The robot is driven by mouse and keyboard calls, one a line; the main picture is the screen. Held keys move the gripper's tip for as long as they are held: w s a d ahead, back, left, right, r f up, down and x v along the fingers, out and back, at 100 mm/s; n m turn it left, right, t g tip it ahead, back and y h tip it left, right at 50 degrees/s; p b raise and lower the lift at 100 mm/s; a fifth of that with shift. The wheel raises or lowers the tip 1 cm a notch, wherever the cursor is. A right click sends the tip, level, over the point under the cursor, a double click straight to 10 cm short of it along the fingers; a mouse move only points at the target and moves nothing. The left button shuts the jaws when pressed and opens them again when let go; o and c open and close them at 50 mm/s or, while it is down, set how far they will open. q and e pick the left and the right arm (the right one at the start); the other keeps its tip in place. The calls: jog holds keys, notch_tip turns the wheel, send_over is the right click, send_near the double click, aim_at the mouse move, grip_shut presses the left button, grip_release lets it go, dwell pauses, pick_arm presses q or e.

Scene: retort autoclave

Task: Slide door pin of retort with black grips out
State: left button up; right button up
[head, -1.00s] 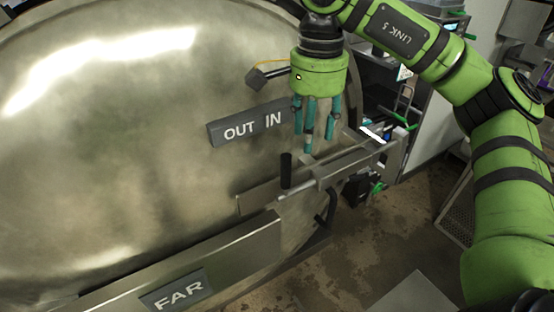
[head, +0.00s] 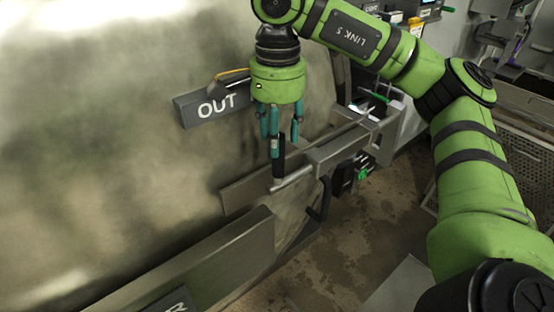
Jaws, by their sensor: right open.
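The retort (head: 110,140) fills the left of the head view with its large, dull metal door. Its door pin (head: 300,176) is a metal rod lying along a bracket at the door's right edge. An upright black grip (head: 280,160) stands on the pin's near end. My right gripper (head: 278,146) points down at this grip with its teal fingers apart. The fingertips overlap the grip's upper part in the picture; I cannot tell whether they touch it. A second, curved black grip (head: 321,202) hangs below the bracket. My left gripper is out of view.
A label reading OUT (head: 212,107) is on the door behind my gripper, which hides its right part. A metal bar (head: 225,258) crosses the lower door. Shelving with equipment stands behind my right arm. Stained floor (head: 385,215) is open at lower right.

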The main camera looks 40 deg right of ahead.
notch_tip(320, 180, down, 4)
jog(key=shift+s+d+r+p, duration=0.1)
jog(key=shift+s+p, duration=0.05)
jog(key=shift+p, duration=0.35)
jog(key=shift+f, duration=0.65)
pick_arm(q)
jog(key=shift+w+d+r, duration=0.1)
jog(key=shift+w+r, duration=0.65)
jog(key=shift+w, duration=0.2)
pick_arm(e)
jog(key=shift+f, duration=0.1)
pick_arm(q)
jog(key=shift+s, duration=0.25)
pick_arm(e)
grip_shut()
